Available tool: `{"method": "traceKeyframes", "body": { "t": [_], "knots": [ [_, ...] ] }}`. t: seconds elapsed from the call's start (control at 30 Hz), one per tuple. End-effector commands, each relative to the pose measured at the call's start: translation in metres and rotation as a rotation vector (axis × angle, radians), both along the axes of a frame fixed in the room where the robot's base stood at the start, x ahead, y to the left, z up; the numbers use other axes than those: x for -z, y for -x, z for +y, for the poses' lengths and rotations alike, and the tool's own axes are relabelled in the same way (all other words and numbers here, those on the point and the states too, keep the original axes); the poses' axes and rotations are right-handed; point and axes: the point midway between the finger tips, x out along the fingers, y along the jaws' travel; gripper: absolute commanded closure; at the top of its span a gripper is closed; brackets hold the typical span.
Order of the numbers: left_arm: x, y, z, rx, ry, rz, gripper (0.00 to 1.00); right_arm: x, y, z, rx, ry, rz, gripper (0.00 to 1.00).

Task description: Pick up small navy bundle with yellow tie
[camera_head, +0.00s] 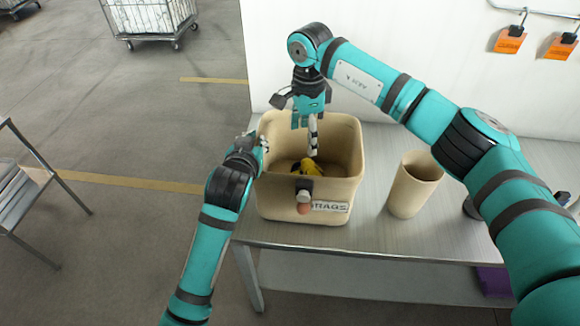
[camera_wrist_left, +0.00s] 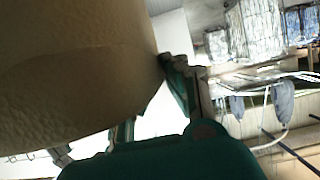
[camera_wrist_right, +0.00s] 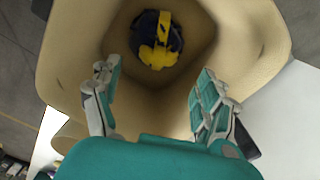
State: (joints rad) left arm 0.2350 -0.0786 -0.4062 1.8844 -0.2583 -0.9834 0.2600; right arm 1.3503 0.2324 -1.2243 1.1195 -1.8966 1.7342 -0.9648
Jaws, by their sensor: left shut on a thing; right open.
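A small navy bundle with a yellow tie (camera_head: 308,166) lies on the floor of the beige bin (camera_head: 342,192). The right wrist view shows the bundle (camera_wrist_right: 157,42) more fully, dark navy with yellow across its top. My right gripper (camera_head: 306,130) points down over the bin's opening. Its two fingers (camera_wrist_right: 155,100) are spread wide with nothing between them, and the bundle is beyond their tips. My left gripper (camera_head: 260,143) is shut on the bin's left rim. In the left wrist view the bin wall (camera_wrist_left: 75,75) fills much of the picture and hides part of the grip.
The bin stands on a grey metal table (camera_head: 375,228), with a "RAGS" label (camera_head: 330,206) in front. A beige cup-like container (camera_head: 414,184) stands right of it. A white wall (camera_head: 400,40) is close behind. The bin's walls surround the bundle.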

Motion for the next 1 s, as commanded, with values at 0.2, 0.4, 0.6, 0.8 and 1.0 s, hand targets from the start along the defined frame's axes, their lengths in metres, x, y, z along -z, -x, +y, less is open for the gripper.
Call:
{"method": "traceKeyframes", "body": {
  "t": [0.2,0.4,0.6,0.8,1.0],
  "knots": [
    [0.0,0.0,0.0,0.0,0.0,0.001,1.0,0.019,0.0,0.001,-0.076,0.0,0.006,0.11],
    [0.0,0.0,0.0,0.0,0.0,0.0,1.0,0.051,-0.001,0.001,-0.073,0.0,0.003,0.11],
    [0.0,0.0,0.0,0.0,0.0,0.0,1.0,0.064,-0.001,0.001,-0.073,-0.001,0.001,0.11],
    [0.0,0.0,0.0,0.0,0.0,0.0,1.0,0.085,-0.001,-0.001,-0.072,-0.001,0.004,0.11],
    [0.0,0.0,0.0,0.0,0.0,0.0,1.0,0.112,-0.002,-0.002,-0.071,-0.001,0.002,0.11]
  ]
}}
